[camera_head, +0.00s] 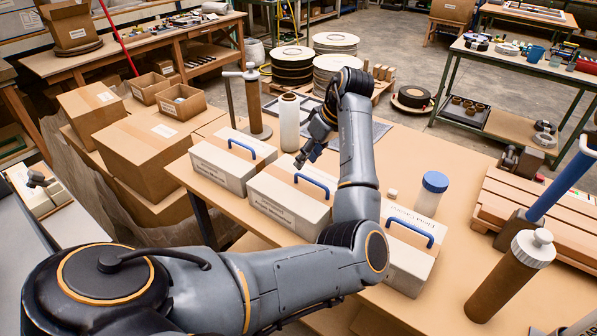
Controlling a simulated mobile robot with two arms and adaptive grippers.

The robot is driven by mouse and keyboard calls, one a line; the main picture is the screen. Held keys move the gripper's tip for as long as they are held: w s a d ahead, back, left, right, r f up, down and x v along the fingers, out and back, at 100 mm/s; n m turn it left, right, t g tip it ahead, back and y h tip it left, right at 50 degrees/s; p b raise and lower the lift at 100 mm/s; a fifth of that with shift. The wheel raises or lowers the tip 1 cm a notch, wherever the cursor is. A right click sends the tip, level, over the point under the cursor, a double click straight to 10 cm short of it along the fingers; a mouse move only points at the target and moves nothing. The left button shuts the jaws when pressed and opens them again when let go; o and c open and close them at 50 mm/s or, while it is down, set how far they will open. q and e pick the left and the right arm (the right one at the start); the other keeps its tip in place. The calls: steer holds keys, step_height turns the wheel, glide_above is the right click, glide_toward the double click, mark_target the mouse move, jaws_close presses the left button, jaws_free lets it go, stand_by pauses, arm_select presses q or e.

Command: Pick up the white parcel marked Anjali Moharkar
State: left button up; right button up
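Three white parcels with tan tape and blue handles stand in a row on the tan table: the left parcel (222,170), the middle parcel (281,205) and the right parcel (404,262). The left and middle ones have dark print on their fronts, and the right one has print on top. The print is too small to read surely, so I cannot tell which is marked Anjali Moharkar. My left gripper (304,161) hangs above the far side of the middle parcel, apart from its handle, its fingers pointing down-left. Its finger gap is unclear. My forearm partly hides the right parcel. My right gripper is out of view.
A blue-lidded jar (431,194) is beside the right parcel. A brown cylinder with a white cap (510,275) stands front right, near a wooden slatted stand (552,208). Cardboard boxes (145,150) are stacked at left.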

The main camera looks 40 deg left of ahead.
mark_target(299, 173)
arm_select(q)
steer(key=shift+s+a+f+p, duration=0.2)
steer(key=shift+f+p, duration=0.15)
steer(key=shift+f, duration=0.15)
steer(key=p+x, duration=0.1)
steer(key=x, duration=0.2)
steer(key=shift+f, duration=0.35)
steer(key=shift+a+f, duration=0.15)
steer(key=shift+f, duration=0.1)
steer(key=shift+c, duration=0.8)
jaws_close()
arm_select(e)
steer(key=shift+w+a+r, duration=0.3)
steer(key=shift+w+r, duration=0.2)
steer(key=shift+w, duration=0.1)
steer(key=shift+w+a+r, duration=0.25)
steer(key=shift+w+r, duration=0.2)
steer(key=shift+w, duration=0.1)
